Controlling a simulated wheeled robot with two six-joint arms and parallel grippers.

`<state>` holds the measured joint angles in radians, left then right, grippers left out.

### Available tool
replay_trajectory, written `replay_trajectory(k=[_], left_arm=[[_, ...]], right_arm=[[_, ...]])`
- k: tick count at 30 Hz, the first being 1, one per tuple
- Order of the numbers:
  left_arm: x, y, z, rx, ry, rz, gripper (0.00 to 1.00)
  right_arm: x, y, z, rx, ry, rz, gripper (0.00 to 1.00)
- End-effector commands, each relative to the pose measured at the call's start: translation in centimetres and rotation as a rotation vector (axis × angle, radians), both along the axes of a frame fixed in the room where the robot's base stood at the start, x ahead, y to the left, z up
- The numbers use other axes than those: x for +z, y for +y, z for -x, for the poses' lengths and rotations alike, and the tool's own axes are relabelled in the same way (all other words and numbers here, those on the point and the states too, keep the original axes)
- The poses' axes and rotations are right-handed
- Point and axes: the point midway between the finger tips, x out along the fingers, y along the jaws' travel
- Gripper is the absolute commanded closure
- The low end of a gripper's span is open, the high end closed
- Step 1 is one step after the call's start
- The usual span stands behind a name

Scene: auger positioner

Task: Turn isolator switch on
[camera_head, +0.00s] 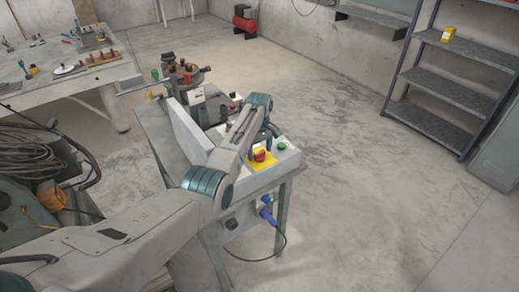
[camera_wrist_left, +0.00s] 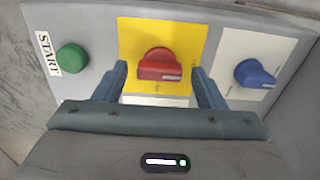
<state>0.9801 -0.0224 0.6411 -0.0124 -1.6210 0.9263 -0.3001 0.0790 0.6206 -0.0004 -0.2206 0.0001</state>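The isolator switch is a red rotary knob (camera_wrist_left: 160,66) on a yellow plate (camera_wrist_left: 130,36). In the wrist view its grip bar lies roughly level, with a pale mark at its right end. In the head view the red knob (camera_head: 259,155) sits on the sloped top of a light grey control box (camera_head: 248,180). My left gripper (camera_wrist_left: 165,82) is open, with one finger on each side of the knob's near side. Gaps show between fingers and knob, and I see no contact. In the head view my left gripper (camera_head: 262,142) is just above the box.
A green START button (camera_wrist_left: 72,58) and a blue rotary knob (camera_wrist_left: 255,74) flank the yellow plate. A blue plug (camera_head: 267,212) with a cable hangs at the stand's front. A workbench (camera_head: 70,75) stands left and shelving (camera_head: 440,80) right.

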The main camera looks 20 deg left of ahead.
Motion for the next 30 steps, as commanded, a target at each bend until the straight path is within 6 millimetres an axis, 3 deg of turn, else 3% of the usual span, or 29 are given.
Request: replay_trajectory(k=[1, 6, 17, 30], left_arm=[[0.0, 0.0, 0.0, 0.000, 0.000, 0.000, 0.46], [0.0, 0.0, 0.0, 0.000, 0.000, 0.000, 0.79], [0.1, 0.0, 0.0, -0.050, 0.001, -0.001, 0.79], [0.3, 0.0, 0.0, -0.384, 0.001, 0.000, 0.79]], right_arm=[[0.0, 0.0, 0.0, 0.000, 0.000, 0.000, 1.00], [0.0, 0.0, 0.0, 0.000, 0.000, 0.000, 1.00], [0.4, 0.0, 0.0, 0.000, -0.001, 0.000, 1.00], [2.2, 0.0, 0.0, 0.000, 0.000, 0.000, 1.00]])
